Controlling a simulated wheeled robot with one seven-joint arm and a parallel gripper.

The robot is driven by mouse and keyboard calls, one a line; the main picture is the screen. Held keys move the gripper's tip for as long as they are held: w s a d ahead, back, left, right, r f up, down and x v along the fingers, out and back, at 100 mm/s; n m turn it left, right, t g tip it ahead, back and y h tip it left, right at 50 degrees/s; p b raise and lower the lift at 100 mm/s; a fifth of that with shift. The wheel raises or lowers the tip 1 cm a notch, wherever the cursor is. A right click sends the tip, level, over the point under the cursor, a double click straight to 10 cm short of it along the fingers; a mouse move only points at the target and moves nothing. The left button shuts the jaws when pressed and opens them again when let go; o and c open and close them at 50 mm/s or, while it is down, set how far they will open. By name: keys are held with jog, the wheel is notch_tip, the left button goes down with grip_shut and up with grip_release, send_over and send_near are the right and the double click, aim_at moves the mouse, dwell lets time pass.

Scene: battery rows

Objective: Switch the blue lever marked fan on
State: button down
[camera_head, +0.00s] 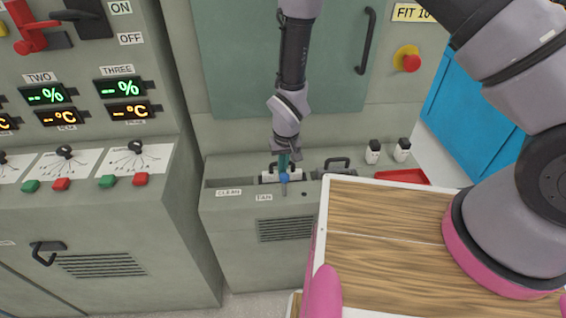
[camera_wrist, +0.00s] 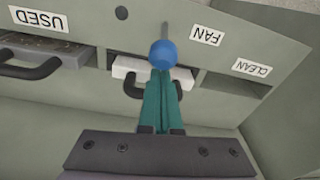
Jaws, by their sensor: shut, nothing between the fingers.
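The lever with a round blue knob (camera_wrist: 163,54) sticks out of the grey-green cabinet front beside the FAN label (camera_wrist: 206,35). In the head view the blue knob (camera_head: 284,177) shows right at my fingertips, to the right of the FAN label (camera_head: 264,198). My gripper (camera_wrist: 162,74) is shut with its two green fingers together and empty. Its tips are at the knob in the wrist view; I cannot tell whether they touch it. In the head view my gripper (camera_head: 283,166) comes down from above. The lever's shaft is partly hidden behind the knob.
A white piece (camera_wrist: 126,69) with a black handle lies in a slot behind my fingers. The USED slot (camera_wrist: 40,50) holds a grey tray with a black handle. The CLEAN slot (camera_wrist: 233,85) looks empty. Two small bottles (camera_head: 373,151) and a red tray (camera_head: 403,177) are to the right.

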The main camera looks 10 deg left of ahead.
aim_at(283, 177)
jog(key=shift+s, duration=0.1)
dwell(0.3)
jog(key=shift+s+r+t, duration=0.15)
jog(key=shift+t, duration=0.15)
jog(key=shift+s+d+r+t, duration=0.15)
jog(key=shift+s+t, duration=0.15)
jog(key=shift+t, duration=0.1)
jog(key=shift+s, duration=0.1)
jog(key=shift+s+d+r, duration=0.2)
jog(key=shift+s+d, duration=0.05)
jog(key=shift+s, duration=0.5)
jog(key=shift+s+d+r, duration=0.15)
jog(key=shift+s+d, duration=0.05)
jog(key=shift+s, duration=0.5)
jog(key=shift+w, duration=0.1)
jog(key=shift+r, duration=0.1)
jog(key=shift+r, duration=0.7)
